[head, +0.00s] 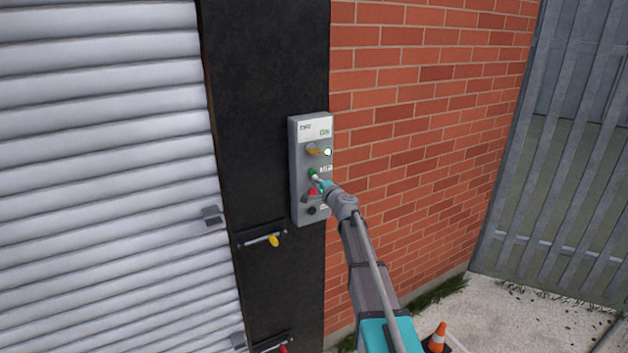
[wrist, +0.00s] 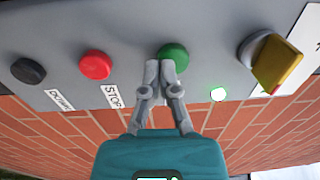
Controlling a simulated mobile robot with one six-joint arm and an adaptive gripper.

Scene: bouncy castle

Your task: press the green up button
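The green up button (head: 312,172) sits in the middle of a grey control box (head: 297,195) on a black door post. In the wrist view the green button (wrist: 174,52) is directly beyond my fingertips, which overlap its lower edge. My gripper (head: 318,181) has its fingers together and holds nothing. The wrist view shows my gripper (wrist: 161,68) with both tips side by side. I cannot tell whether the tips touch the button.
A red stop button (wrist: 95,64) and a black down button (wrist: 28,71) are on one side. A yellow rotary switch (wrist: 275,62) and a lit green lamp (wrist: 218,94) are on the other. A brick wall (head: 420,110) and roller shutter (head: 100,150) flank the post.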

